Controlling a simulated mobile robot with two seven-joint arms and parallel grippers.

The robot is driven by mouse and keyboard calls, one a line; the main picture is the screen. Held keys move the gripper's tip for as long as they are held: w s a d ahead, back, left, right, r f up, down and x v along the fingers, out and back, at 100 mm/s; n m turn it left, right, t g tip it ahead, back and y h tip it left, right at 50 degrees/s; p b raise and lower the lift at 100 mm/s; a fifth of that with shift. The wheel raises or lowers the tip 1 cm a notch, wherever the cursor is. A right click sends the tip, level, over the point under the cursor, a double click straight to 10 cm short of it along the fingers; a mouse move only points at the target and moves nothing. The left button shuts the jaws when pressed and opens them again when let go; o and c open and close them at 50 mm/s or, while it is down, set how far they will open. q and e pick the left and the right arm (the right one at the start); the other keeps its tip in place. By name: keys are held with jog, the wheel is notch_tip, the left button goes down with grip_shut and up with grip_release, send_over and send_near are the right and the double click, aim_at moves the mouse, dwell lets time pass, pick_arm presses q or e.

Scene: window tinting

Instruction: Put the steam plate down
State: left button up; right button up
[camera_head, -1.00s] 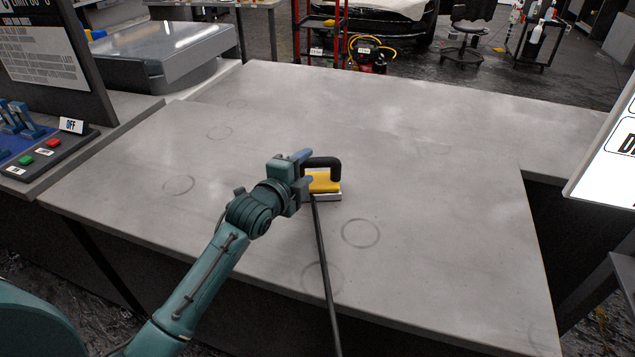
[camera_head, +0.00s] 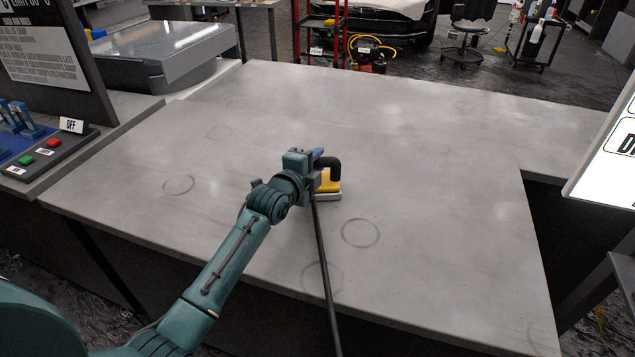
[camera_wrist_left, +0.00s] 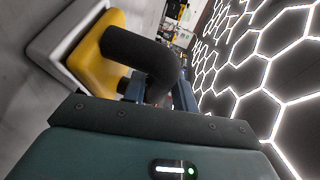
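The steam plate (camera_head: 330,184) is a yellow block on a pale base with a black arched handle (camera_head: 331,165). It sits flat on the grey worktable. My left gripper (camera_head: 319,157) is at the left end of the handle, with its blue-grey fingers beside it, and hides part of it. In the left wrist view, the handle (camera_wrist_left: 140,55) curves down between the fingers (camera_wrist_left: 160,92). The finger gap is mostly hidden, so I cannot tell whether they grip it. A black hose (camera_head: 323,265) runs from the handle area towards the front edge. My right gripper is not in view.
The grey worktable (camera_head: 430,170) is clear around the plate, with faint ring marks. A control panel (camera_head: 50,150) with an OFF sign stands at the left. A white board (camera_head: 610,160) stands at the right. A red cart and a car are behind.

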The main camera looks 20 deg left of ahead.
pick_arm(q)
grip_shut()
jog(key=shift+r, duration=0.15)
dwell(0.4)
notch_tip(320, 180, up, 9)
jog(key=shift+s+d, duration=0.1)
jog(key=shift+s, duration=0.25)
jog(key=s+f+n+y+p, duration=0.1)
jog(key=s+f+y+p, duration=0.1)
jog(key=s, duration=2.2)
jog(key=shift+s+a+f+n+y+p, duration=0.25)
jog(key=shift+s+f+n+y+p, duration=0.2)
jog(key=shift+f, duration=0.25)
jog(key=shift+a, duration=0.1)
